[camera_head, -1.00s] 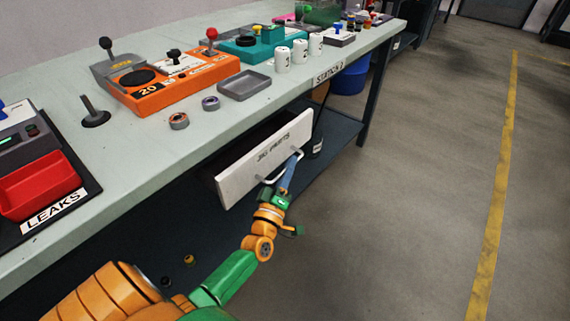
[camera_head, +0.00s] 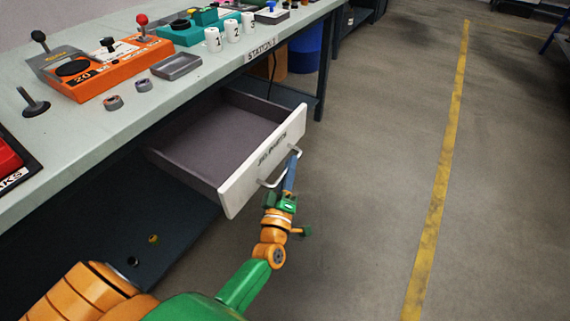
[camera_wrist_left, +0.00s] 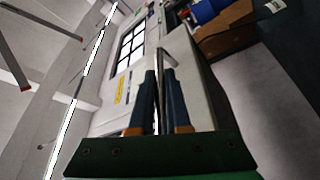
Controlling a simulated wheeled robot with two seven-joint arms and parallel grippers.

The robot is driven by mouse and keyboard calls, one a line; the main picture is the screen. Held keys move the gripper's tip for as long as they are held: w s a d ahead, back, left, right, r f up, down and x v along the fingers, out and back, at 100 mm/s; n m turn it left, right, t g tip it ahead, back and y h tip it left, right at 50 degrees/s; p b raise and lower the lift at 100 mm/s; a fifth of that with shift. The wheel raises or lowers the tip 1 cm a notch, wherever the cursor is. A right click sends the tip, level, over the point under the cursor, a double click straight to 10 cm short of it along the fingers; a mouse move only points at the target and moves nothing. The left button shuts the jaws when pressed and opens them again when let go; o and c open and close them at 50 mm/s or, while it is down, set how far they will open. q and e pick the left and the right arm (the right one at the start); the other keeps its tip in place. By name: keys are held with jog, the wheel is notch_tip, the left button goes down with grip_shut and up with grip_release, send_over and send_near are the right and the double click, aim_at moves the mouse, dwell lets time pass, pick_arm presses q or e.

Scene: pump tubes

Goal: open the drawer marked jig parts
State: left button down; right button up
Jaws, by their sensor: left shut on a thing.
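The jig parts drawer (camera_head: 263,160) is pulled out from under the workbench, and its grey inside looks empty. Its white front carries the label and a light bar handle (camera_head: 272,182). My left gripper (camera_head: 292,160) is at the handle's right part, shut on it. In the left wrist view the blue fingers (camera_wrist_left: 156,85) are close together, with the handle (camera_wrist_left: 172,62) at their tips. My right gripper is not in view.
The workbench (camera_head: 110,138) carries an orange unit (camera_head: 113,72), a grey tray (camera_head: 176,66) and white numbered cups (camera_head: 232,30). A lower shelf (camera_head: 125,235) lies below the drawer. The floor to the right is clear, with a yellow line (camera_head: 440,170).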

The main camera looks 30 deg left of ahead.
pick_arm(q)
jog(key=c, duration=0.9)
grip_release()
jog(key=shift+s+f, duration=0.1)
jog(key=shift+s, duration=0.2)
jog(key=v, duration=0.6)
jog(key=shift+s+d+p, duration=0.1)
jog(key=shift+s+p, duration=0.1)
jog(key=shift+p, duration=0.1)
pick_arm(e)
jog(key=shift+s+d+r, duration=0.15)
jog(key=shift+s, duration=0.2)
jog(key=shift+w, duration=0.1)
